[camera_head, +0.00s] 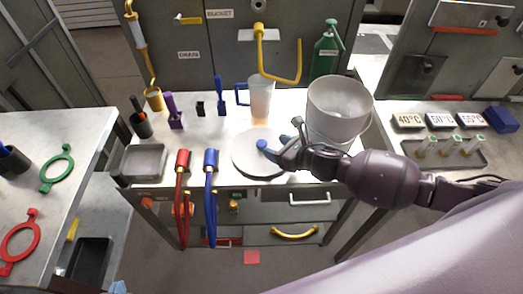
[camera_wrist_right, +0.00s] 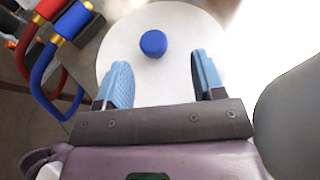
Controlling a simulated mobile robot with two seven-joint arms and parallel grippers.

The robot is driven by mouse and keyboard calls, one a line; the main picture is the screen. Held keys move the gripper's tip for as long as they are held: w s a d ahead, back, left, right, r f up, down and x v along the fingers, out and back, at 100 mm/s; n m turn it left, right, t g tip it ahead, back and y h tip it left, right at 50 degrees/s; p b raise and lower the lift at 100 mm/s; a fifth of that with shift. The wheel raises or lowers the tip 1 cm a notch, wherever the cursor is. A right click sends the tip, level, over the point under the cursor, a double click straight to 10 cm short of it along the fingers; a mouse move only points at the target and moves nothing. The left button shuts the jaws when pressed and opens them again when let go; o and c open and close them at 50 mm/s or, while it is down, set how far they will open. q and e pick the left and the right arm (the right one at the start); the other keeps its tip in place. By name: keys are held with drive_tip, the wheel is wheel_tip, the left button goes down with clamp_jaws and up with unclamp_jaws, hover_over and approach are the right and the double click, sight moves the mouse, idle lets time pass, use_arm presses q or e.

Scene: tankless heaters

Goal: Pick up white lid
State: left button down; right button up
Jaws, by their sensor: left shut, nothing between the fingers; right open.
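The white lid (camera_head: 246,160) is a round flat disc with a blue knob (camera_head: 262,144), lying on the metal table near its front edge. The lid also fills the middle of the right wrist view (camera_wrist_right: 185,20), with the knob (camera_wrist_right: 153,43) standing on it. My right gripper (camera_head: 283,142) is open over the lid, just right of the knob. In the right wrist view its light blue fingers (camera_wrist_right: 160,75) are spread apart, and the knob is just beyond their tips, not gripped. Only a small light blue tip of my left gripper (camera_head: 118,287) shows at the bottom edge.
A white bucket (camera_head: 340,100) stands close right of the lid. A clear pitcher (camera_head: 261,98) stands behind it. Red (camera_head: 182,162) and blue (camera_head: 210,162) hoses hang over the front edge to the left. A grey tray (camera_head: 144,163) is further left.

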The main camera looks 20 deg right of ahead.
sight(264, 144)
drive_tip(key=x, duration=0.2)
drive_tip(key=a+x, duration=0.1)
drive_tip(key=x, duration=0.2)
drive_tip(key=shift+s+b, duration=0.15)
drive_tip(key=shift+b, duration=0.15)
drive_tip(key=shift+w+a+f, duration=0.15)
drive_tip(key=shift+w+f, duration=0.05)
drive_tip(key=shift+w, duration=0.25)
drive_tip(key=c, duration=1)
